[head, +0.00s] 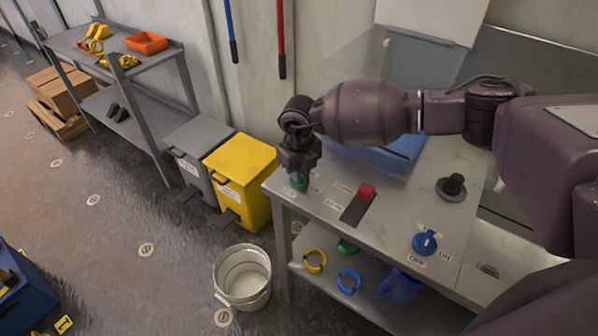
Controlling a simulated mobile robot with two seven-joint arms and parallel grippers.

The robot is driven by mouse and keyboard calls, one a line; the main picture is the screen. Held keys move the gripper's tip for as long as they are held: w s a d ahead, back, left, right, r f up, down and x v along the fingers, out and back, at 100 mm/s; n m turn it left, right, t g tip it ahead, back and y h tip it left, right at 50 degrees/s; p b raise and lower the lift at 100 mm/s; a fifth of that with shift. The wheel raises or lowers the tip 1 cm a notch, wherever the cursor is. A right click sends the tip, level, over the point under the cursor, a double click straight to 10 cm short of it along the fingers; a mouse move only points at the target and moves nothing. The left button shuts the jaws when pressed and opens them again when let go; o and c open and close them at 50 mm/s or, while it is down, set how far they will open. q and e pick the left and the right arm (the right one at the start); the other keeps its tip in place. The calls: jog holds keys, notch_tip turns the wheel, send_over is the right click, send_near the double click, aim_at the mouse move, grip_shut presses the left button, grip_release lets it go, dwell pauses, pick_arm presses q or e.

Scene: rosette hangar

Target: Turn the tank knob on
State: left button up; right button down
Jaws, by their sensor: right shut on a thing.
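The blue tank knob (425,243) sits on the front right of the grey bench top (385,245). Labels OFF and ON are printed beside it; I cannot tell clearly which one it points to. My right arm crosses above the bench from the right. My right gripper (299,172) is at the bench's left corner, well left of the knob, pointing down. It is shut on a small green thing (300,182), mostly hidden by the fingers. My left gripper is not in view.
A red button (366,191) and a black knob (454,185) stand on the bench. A blue tank (400,158) is behind my arm. Coloured rings (349,281) lie on the lower shelf. A white bucket (243,277) and a yellow bin (243,178) stand left.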

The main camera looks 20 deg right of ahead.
jog(key=shift+r+n+b, duration=0.1)
jog(key=shift+n+b, duration=0.35)
jog(key=shift+n, duration=1.45)
jog(key=c, duration=1.1)
grip_release()
notch_tip(320, 180, up, 11)
jog(key=shift+f, duration=0.1)
